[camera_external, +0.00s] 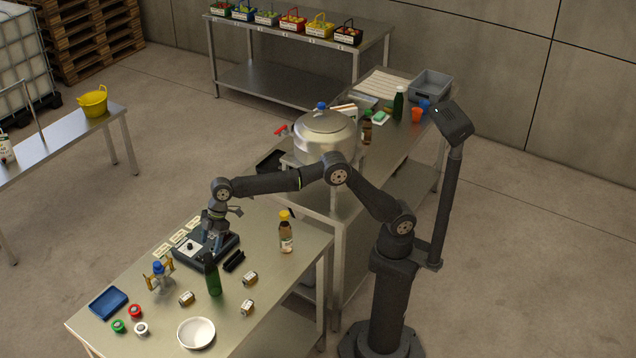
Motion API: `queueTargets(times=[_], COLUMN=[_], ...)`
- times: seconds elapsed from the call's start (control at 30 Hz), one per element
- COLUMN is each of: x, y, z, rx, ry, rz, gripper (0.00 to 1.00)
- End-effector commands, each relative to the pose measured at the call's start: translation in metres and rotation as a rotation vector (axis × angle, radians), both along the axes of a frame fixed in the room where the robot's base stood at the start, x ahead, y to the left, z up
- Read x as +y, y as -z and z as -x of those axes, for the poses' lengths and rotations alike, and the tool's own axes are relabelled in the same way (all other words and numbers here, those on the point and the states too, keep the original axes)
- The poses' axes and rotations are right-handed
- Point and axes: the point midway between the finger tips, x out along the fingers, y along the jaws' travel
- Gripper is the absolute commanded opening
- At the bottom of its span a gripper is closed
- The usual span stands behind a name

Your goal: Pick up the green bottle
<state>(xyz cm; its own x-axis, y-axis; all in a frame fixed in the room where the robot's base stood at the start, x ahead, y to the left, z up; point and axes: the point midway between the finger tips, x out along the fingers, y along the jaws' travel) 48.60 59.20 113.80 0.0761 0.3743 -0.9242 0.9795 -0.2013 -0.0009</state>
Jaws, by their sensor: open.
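A dark green bottle (213,278) stands upright on the front steel table (300,245). A second green bottle (398,105) stands on the steel bench farther back. My gripper (216,240) points down just behind the front bottle's neck in the picture, over a black device (188,256) on the table. It is open, with nothing seen between its fingers. Whether it touches the bottle's top or the device cannot be told from this view. The front bottle's body is in clear view.
Around the front bottle are a white bowl (196,333), small labelled jars (250,278), a black holder (234,261) and a brown bottle with a yellow cap (286,232). A blue tray (108,303) lies at left. A large metal pot (324,135) stands behind.

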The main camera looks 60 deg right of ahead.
Motion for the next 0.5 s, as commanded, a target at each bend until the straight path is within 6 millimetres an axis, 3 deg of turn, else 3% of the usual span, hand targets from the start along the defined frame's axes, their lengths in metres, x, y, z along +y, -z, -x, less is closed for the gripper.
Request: queueTargets(times=[0.5], x=[0.018], y=[0.047], z=[-0.001], rx=[0.001], ry=[0.001], rz=[0.002], gripper=[0.60])
